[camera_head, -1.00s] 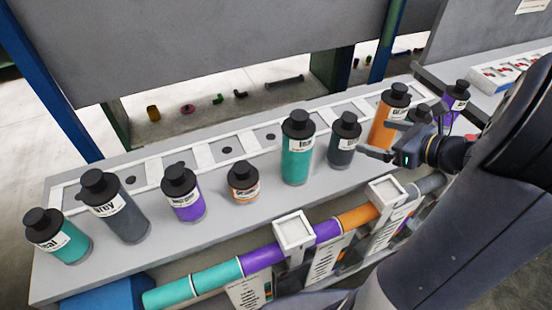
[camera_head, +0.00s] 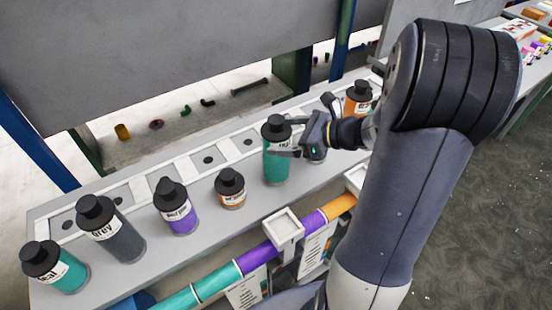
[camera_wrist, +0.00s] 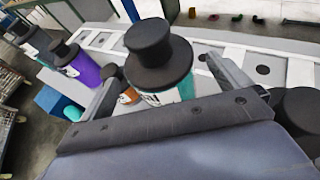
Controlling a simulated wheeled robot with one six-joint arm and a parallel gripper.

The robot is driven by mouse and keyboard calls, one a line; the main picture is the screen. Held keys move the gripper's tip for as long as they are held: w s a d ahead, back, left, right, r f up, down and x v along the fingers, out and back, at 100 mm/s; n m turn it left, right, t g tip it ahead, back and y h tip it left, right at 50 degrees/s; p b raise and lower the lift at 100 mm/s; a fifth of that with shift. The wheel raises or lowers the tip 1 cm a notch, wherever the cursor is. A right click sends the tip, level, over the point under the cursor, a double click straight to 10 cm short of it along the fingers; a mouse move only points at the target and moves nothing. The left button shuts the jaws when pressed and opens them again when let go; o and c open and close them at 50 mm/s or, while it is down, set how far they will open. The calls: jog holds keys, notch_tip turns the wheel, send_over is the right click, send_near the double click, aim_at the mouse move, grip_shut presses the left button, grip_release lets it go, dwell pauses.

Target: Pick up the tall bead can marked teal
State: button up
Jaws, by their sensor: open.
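The tall teal bead can (camera_head: 276,165) with a black cap stands upright on the grey bench, right of the middle of the row in the head view. My gripper (camera_head: 284,153) is open at its right side, with a finger in front of the can's body. In the wrist view the teal can (camera_wrist: 166,97) stands between the two open fingers (camera_wrist: 170,92), its black cap toward the camera. Its label is partly hidden. I cannot tell whether a finger touches it. A shorter teal can (camera_head: 63,273) stands at the row's left end.
A grey can (camera_head: 122,238), a purple can (camera_head: 180,216) and a small orange can (camera_head: 232,195) stand to the left. A tall orange can (camera_head: 356,104) stands behind my gripper. A dark can (camera_wrist: 298,108) is close beside the right finger.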

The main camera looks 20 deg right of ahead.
aim_at(275, 136)
jog(key=shift+p+x, duration=0.3)
jog(key=shift+x, duration=1.55)
jog(key=shift+d+f, duration=0.1)
jog(key=shift+c, duration=0.5)
jog(key=c, duration=1.6)
